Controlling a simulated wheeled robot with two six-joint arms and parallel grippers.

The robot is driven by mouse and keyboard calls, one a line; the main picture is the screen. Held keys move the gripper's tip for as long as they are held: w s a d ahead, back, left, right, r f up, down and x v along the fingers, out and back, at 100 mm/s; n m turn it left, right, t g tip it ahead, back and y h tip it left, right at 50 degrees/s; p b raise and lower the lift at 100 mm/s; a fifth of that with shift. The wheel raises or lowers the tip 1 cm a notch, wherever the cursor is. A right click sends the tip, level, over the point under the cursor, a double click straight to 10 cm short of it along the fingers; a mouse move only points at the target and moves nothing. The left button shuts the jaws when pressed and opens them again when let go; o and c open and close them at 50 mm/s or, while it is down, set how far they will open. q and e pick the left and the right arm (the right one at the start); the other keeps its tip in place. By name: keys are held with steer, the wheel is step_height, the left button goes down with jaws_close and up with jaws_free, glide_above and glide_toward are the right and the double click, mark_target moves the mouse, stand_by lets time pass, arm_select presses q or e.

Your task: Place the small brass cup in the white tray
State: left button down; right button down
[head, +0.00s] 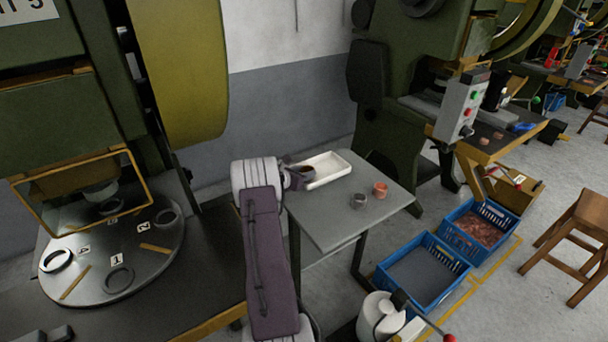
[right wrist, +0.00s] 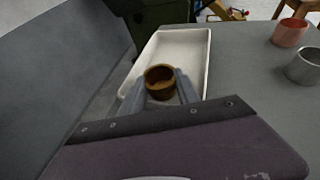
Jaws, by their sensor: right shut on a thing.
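The small brass cup (right wrist: 160,80) is between the fingers of my right gripper (right wrist: 161,88), which is shut on it. In the right wrist view the cup appears upright, its open top showing, over the near part of the white tray (right wrist: 201,58). I cannot tell whether it touches the tray floor. In the head view the white tray (head: 334,177) lies at the back of the grey table, and my right gripper (head: 300,176) is at its left end, partly hiding the cup. My left gripper is not in view.
A copper cup (head: 380,189) and a grey metal cup (head: 358,201) stand on the grey table (head: 325,225), right of the tray. Blue crates (head: 420,270) sit on the floor to the right. A press with a round plate (head: 140,260) stands at left.

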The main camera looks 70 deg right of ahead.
steer(key=shift+f+b, duration=0.1)
steer(key=shift+b, duration=0.2)
steer(key=c, duration=0.9)
jaws_free()
steer(key=shift+r+p, duration=0.3)
steer(key=shift+p, duration=0.05)
steer(key=p+v, duration=0.1)
steer(key=v, duration=1.1)
